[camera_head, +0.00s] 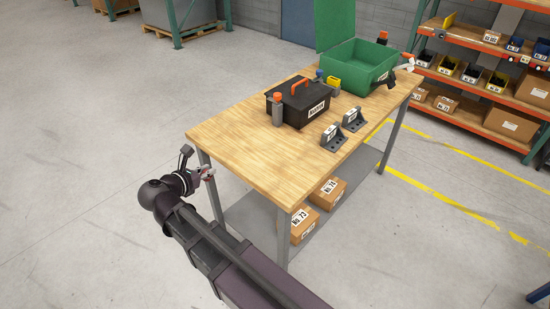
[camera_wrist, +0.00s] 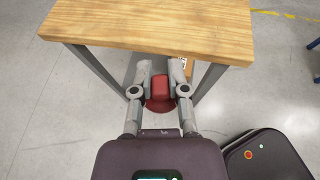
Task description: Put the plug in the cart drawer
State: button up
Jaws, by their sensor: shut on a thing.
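My gripper (camera_wrist: 159,74) is shut on a red, rounded thing, which I take to be the plug (camera_wrist: 159,90); it sits between the two grey fingers in the wrist view. A wider dark red part shows below it, between the finger joints. In the head view my gripper (camera_head: 205,173) is beside the left end of the workbench, below its top and out over the floor. Only a small red patch of the plug (camera_head: 211,171) shows there. No cart drawer can be made out in either view.
The wooden workbench (camera_head: 235,130) is close to my gripper; its near edge (camera_wrist: 150,45) spans the wrist view. A black toolbox (camera_head: 300,112), an open green box (camera_head: 350,65) and two grey holders (camera_head: 333,139) stand on it. Cartons (camera_head: 327,192) lie on its lower shelf. Floor at left is clear.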

jog(key=w+d+f+h+b, duration=0.1)
jog(key=w+d+f+b, duration=0.1)
jog(key=d, duration=0.5)
jog(key=w+d+f+m+h+b, duration=0.1)
jog(key=w+d+f+b, duration=0.2)
jog(key=d, duration=0.4)
jog(key=w+d+f+m+g+b, duration=0.1)
jog(key=w+d+f+b, duration=0.2)
jog(key=d, duration=0.4)
jog(key=shift+w+d+f+h+b, duration=0.1)
jog(key=shift+w+h+b, duration=0.1)
jog(key=shift+w+b, duration=0.15)
jog(key=shift+w+d+f+h+b, duration=0.1)
jog(key=shift+w+h+b, duration=0.15)
jog(key=shift+w, duration=0.2)
jog(key=shift+w+d+f+m, duration=0.15)
jog(key=shift+d+m, duration=0.15)
jog(key=shift+d, duration=0.35)
jog(key=b, duration=0.2)
send_over(275, 157)
jog(key=s, duration=0.1)
jog(key=shift+d+f, duration=0.15)
jog(key=shift+f, duration=0.45)
jog(key=shift+w, duration=0.4)
jog(key=shift+w+a+f, duration=0.2)
jog(key=shift+f, duration=0.1)
jog(key=shift+f+b, duration=1.55)
jog(key=shift+b, duration=0.1)
